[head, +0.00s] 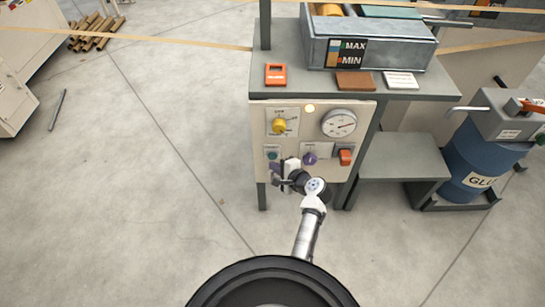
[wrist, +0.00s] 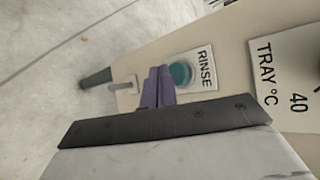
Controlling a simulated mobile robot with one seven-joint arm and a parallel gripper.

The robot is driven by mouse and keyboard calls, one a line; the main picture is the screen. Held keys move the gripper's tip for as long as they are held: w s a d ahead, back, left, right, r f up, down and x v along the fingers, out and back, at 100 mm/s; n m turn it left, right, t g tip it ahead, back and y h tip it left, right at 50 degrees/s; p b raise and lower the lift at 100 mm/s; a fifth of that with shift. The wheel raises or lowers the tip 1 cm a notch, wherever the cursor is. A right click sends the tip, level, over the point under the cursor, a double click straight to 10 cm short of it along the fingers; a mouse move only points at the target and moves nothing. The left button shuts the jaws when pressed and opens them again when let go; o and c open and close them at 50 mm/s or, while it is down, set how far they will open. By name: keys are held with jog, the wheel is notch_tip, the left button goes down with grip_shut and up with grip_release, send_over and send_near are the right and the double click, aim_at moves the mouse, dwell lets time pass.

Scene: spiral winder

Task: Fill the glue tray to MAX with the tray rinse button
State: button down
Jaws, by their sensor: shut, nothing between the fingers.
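The teal rinse button (wrist: 181,73) sits on a white plate marked RINSE in the wrist view. In the head view the button (head: 272,155) is small, at the lower left of the cream control panel (head: 262,120). My gripper (wrist: 158,74) is shut and empty, its purple fingertips right beside the button and overlapping its edge in the picture. I cannot tell whether they touch it. In the head view my gripper (head: 275,169) is just below the button. The glue tray (head: 395,52) is on top with a MAX/MIN label (head: 347,53); its exact level is unclear.
A blue glue drum (head: 470,160) stands at right.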

jog(key=s+p, duration=0.2)
jog(key=s, duration=0.2)
jog(key=shift+s, duration=0.4)
dwell(0.7)
